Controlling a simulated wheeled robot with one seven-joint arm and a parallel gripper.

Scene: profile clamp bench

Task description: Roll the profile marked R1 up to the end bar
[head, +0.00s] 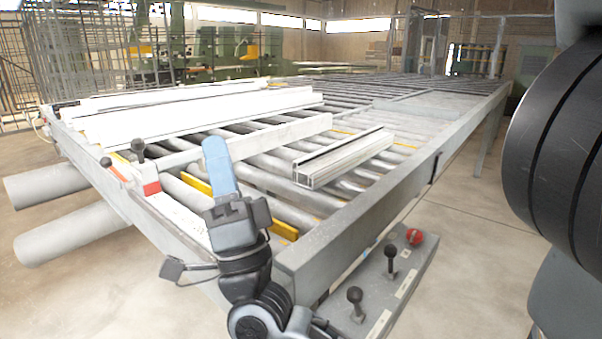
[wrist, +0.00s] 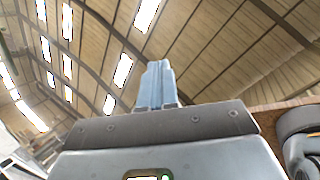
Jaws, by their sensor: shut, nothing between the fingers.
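A short pale profile (head: 345,158) with a hollow, stepped end lies on the rollers right of the middle in the head view. No R1 mark is legible on it. A grey bar (head: 250,138) lies across the rollers to its left, with a gap between; I cannot tell whether this is the end bar. My gripper (head: 219,160) points upward in front of the bench's near left corner, apart from the profile. Its blue fingers are together and empty. They also show in the wrist view (wrist: 155,82), against the roof; no profile shows there.
Several long white profiles (head: 190,112) lie on the left of the roller bench. A grey side rail (head: 400,178) edges its right. A panel with black-knobbed levers (head: 391,256) and a red knob (head: 414,237) is at the near side. Floor at the right is clear.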

